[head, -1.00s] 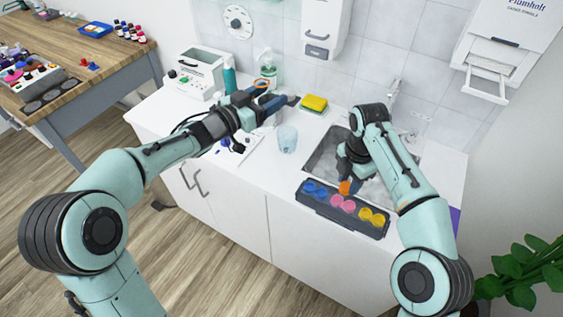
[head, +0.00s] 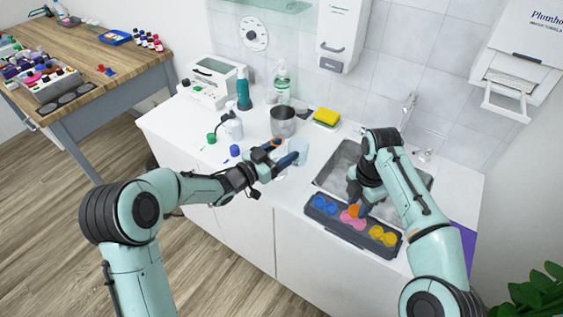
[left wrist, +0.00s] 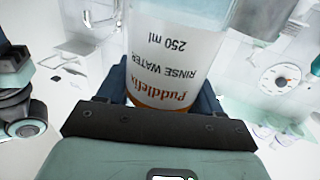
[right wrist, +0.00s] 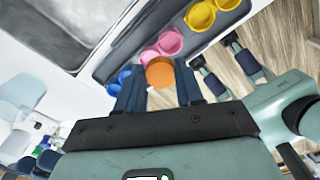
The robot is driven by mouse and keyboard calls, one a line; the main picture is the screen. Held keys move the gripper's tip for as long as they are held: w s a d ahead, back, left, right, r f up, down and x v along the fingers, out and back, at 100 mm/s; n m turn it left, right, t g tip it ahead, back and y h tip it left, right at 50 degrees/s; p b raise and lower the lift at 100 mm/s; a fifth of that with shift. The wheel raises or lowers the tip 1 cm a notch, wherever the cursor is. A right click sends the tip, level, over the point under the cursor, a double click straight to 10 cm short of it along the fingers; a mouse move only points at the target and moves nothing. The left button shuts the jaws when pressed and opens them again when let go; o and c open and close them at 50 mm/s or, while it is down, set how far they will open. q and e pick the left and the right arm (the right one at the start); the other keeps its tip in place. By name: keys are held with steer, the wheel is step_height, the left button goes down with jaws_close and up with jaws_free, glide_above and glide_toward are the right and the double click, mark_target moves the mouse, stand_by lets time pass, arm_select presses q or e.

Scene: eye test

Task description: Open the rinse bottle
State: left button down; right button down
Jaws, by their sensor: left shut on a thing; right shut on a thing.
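My left gripper (head: 284,155) is shut on the rinse bottle (left wrist: 165,72), a clear vessel with bluish water and a white label with orange lettering, upside down in the left wrist view. My right gripper (head: 357,207) is shut on an orange round cap (right wrist: 159,72), held at the pink cups of the dark tray (head: 318,212). I cannot tell whether the cap touches them. The bottle's mouth is hidden.
The sink (head: 335,180) lies beside the tray. Small dark-capped bottles stand left.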

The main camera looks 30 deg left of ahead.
arm_select(q)
steer(key=shift+f, duration=2.1)
steer(key=shift+f+b, duration=0.2)
steer(key=shift+b, duration=0.1)
steer(key=shift+c, duration=0.8)
jaws_free()
